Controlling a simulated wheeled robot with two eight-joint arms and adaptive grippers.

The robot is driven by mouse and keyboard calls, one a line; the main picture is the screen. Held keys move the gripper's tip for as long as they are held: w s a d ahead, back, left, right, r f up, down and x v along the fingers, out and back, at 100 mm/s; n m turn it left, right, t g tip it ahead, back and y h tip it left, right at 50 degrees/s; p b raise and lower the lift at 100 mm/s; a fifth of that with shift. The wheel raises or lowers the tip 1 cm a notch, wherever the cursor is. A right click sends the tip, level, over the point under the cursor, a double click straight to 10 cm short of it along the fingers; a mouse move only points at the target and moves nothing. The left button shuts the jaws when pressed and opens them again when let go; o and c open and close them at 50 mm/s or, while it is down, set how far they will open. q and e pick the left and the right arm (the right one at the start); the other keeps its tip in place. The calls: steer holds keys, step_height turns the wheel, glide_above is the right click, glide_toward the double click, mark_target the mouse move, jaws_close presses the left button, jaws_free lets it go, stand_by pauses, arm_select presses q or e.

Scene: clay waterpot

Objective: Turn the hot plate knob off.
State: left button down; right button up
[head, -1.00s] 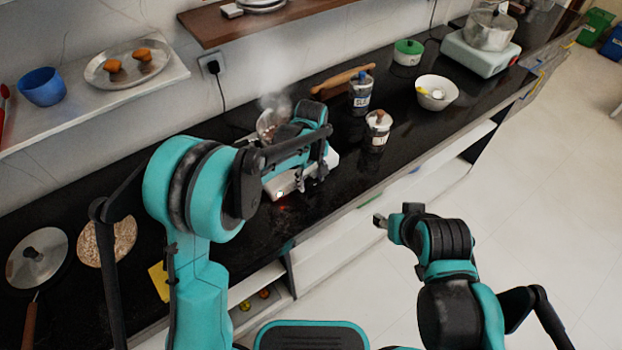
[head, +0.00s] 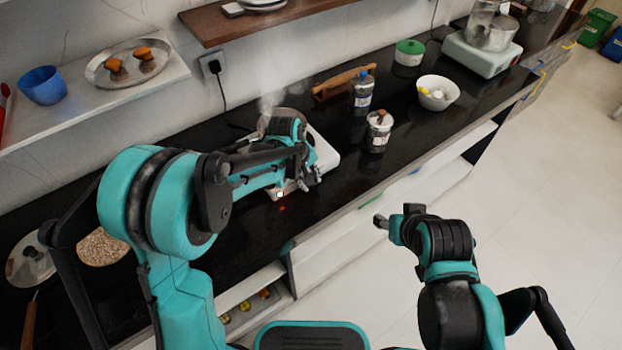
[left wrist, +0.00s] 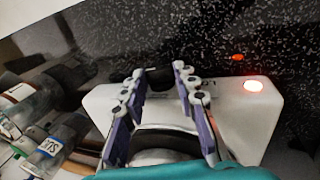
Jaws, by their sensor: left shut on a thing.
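The white hot plate (head: 327,155) sits on the black counter, partly hidden by my left arm. Its front face also shows in the left wrist view (left wrist: 262,115), with a glowing red indicator light (left wrist: 253,85) at the right. The black knob (left wrist: 160,78) is on that front face, between my left fingertips. My left gripper (head: 302,186) is at the hot plate's front, shut on the knob, with a finger on each side in the left wrist view (left wrist: 158,74). My right gripper (head: 380,221) is away from the counter, over the floor; its jaw opening is unclear.
Steam rises behind my left wrist. A moka pot (head: 379,130), a labelled bottle (head: 362,92) and a white bowl (head: 438,92) stand to the right on the counter. A wooden shelf (head: 250,22) hangs above at the back.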

arm_select(q)
steer(key=shift+s+a+f+t+h+b, duration=0.2)
steer(key=shift+t+h+b, duration=0.4)
steer(key=shift+h, duration=0.2)
steer(key=shift+s+a+f+t+h+b, duration=0.1)
steer(key=shift+a+t+h+b, duration=0.05)
steer(key=shift+t+h+b, duration=0.55)
steer(key=shift+r, duration=0.1)
steer(key=c, duration=1.2)
jaws_free()
steer(key=shift+o, duration=0.2)
steer(key=v, duration=1.2)
steer(key=shift+a, duration=0.2)
steer(key=shift+w, duration=0.1)
